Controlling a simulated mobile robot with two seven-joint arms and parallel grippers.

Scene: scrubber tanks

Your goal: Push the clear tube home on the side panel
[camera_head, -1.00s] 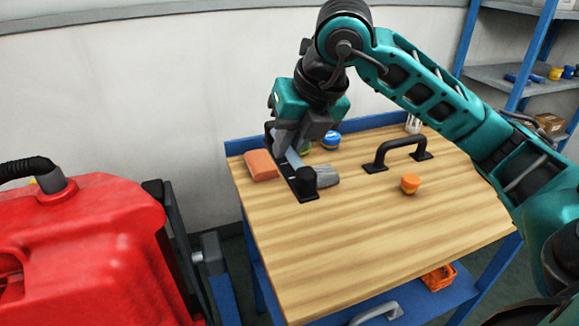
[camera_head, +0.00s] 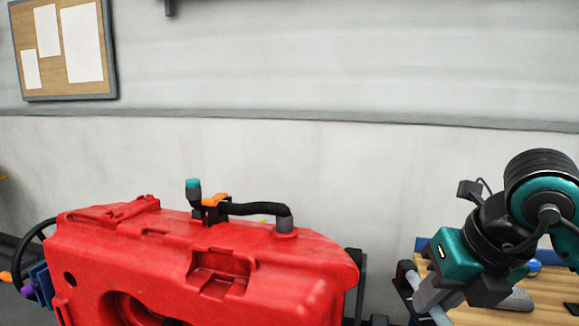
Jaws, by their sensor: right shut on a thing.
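My right gripper (camera_head: 432,302) is at the lower right, over the left end of the wooden worktop. It is shut on a short, pale grey tube (camera_head: 415,282) with a dark end, which appears to be the clear tube. The gripper's fingers hide part of it. The large red tank (camera_head: 180,265) stands to the left, apart from the gripper. At the tank's far left side is a small blue panel (camera_head: 41,284) with a purple knob (camera_head: 28,291). I cannot tell whether this is the side panel. My left gripper is not in view.
A black hose (camera_head: 255,209) with an orange clip (camera_head: 214,200) and a teal-capped fitting (camera_head: 193,190) runs above the tank. The worktop (camera_head: 550,290) holds a grey brush (camera_head: 515,301). A dark upright post (camera_head: 354,280) stands between tank and worktop.

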